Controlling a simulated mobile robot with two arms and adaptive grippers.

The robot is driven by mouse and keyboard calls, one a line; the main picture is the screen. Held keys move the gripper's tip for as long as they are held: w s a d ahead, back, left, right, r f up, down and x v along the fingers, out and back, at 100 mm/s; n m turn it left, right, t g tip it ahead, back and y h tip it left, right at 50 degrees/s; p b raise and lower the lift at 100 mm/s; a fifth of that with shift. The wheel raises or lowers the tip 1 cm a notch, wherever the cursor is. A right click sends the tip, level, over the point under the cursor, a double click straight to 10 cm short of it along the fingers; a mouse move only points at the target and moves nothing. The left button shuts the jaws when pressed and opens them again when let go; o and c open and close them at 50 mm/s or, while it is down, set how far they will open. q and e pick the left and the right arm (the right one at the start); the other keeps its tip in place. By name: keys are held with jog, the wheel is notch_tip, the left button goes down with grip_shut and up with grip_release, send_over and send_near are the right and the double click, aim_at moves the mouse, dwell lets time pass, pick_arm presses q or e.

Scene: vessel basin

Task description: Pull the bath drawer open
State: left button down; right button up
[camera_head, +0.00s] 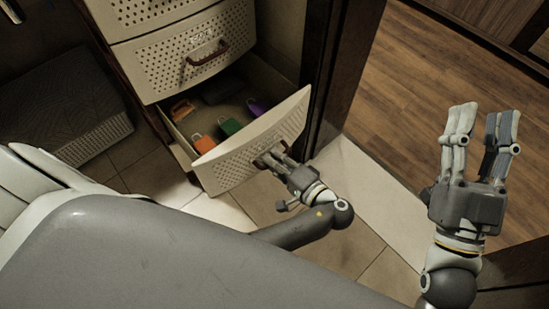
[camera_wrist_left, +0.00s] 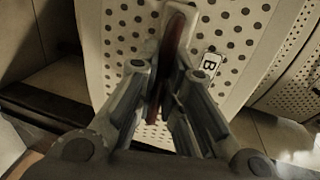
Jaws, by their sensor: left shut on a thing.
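The bath drawer (camera_head: 228,167) is a cream, perforated bottom drawer standing well out from its cabinet, with its inside visible. My left gripper (camera_head: 268,158) is at its front, shut on the handle. In the left wrist view the brown-red drawer handle (camera_wrist_left: 176,40) runs between the fingers of my left gripper (camera_wrist_left: 162,85). The perforated front beside it carries a label (camera_wrist_left: 210,67) with the letter B. In the head view the handle is mostly hidden by the fingers. My right gripper (camera_head: 483,112) is open and empty at the right, away from the drawer.
Inside the drawer lie an orange item (camera_head: 203,143), a green item (camera_head: 230,126) and a purple item (camera_head: 256,108). A closed drawer (camera_head: 165,62) with a brown handle is above. A dark door frame (camera_head: 343,70) stands close on the right.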

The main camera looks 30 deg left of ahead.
pick_arm(q)
jog(key=c, duration=1.5)
grip_release()
jog(key=shift+r, duration=0.1)
